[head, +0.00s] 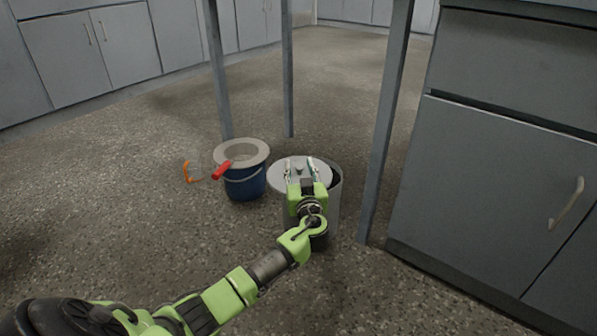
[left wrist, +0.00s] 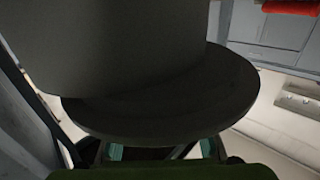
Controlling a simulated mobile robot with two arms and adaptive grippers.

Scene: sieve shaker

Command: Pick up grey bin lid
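The grey bin lid (head: 285,176) is a light round disc with a small raised part near its middle, at the top of the grey bin (head: 334,198). It sits off-centre to the left, and a dark strip of the bin's opening shows at its right. My left gripper (head: 300,166) is over the lid, its two fingers spread apart, and partly hides it. In the left wrist view the lid (left wrist: 190,105) is a dark disc, and the fingers (left wrist: 160,150) stand wide apart behind its edge. Contact cannot be told. My right gripper is not in view.
A blue bucket (head: 245,186) with a pale rim stands just left of the bin, a red handle (head: 222,170) and orange-rimmed goggles (head: 188,171) beside it. A table leg (head: 382,140) and grey cabinet (head: 480,190) are close on the right. The floor at left is clear.

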